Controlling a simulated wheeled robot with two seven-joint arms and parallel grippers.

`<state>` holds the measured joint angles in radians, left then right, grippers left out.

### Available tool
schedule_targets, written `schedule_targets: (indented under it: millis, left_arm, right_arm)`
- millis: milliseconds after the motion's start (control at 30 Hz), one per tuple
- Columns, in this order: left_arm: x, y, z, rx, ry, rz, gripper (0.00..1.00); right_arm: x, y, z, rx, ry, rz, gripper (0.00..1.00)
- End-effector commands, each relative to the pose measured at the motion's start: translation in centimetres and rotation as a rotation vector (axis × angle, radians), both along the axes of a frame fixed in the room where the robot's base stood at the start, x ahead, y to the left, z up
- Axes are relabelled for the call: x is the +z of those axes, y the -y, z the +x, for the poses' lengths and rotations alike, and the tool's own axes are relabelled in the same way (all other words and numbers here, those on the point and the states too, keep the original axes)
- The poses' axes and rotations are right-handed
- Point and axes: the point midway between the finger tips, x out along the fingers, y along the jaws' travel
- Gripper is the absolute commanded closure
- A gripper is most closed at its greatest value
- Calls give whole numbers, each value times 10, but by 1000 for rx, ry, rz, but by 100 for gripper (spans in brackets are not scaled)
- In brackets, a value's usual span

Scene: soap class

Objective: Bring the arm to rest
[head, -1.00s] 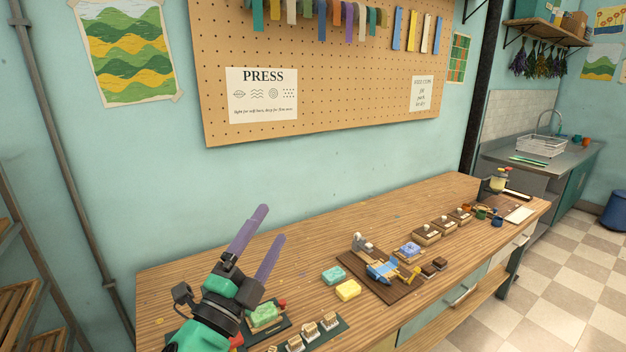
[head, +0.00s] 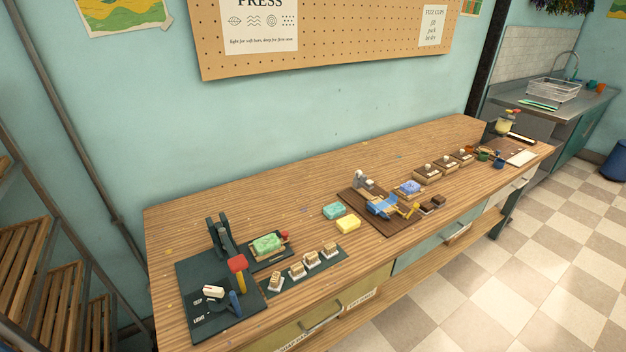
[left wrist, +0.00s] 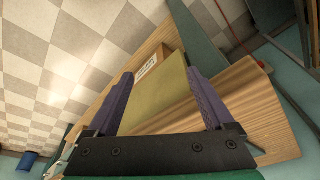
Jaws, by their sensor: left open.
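My left gripper (left wrist: 160,100) shows in the left wrist view, with its two purple fingers spread apart and nothing between them. Beyond the fingers are a yellow-green drawer front of the workbench and the checkered floor, so the gripper appears to be off the bench's front side. In the head view neither gripper shows. The wooden workbench (head: 290,180) stands clear of my arms there. My right gripper is in no view.
On the bench are a dark press stand with a red-ended lever (head: 237,264), a green soap block (head: 266,243), teal soap (head: 334,211), yellow soap (head: 348,223), several stamps (head: 297,268) and a wooden board (head: 353,203). Slatted shelves (head: 50,305) stand at left. The floor (head: 480,285) is open at right.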

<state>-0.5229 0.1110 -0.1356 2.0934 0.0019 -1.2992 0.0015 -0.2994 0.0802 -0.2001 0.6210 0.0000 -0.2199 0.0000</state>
Motion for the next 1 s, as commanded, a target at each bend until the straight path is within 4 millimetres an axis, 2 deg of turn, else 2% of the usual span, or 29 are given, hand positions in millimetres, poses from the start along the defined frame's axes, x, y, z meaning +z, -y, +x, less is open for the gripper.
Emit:
schedule_targets:
  millis: [33,133,233,300,400,500,600,667,1000]
  left_arm:
    - [-34,0,-3,-2,-17,2,14]
    - [-100,-1,-14,-7,-40,4,14]
    - [-178,-4,-39,-13,-72,8,14]
    - [-234,-8,-68,-19,-99,11,14]
    - [-299,-17,-118,-27,-131,16,14]
    - [-337,-26,-164,-34,-156,20,14]
    - [-352,-31,-192,-39,-166,22,14]
    - [-354,-33,-199,-40,-169,23,14]
    - [-354,-33,-200,-40,-169,23,14]
  right_arm:
    - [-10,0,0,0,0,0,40]
    - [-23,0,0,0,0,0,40]
    - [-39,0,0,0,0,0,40]
    - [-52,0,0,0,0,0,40]
    - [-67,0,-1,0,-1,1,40]
    - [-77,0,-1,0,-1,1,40]
    - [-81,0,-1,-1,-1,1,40]
    - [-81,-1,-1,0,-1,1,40]
    - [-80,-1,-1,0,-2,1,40]
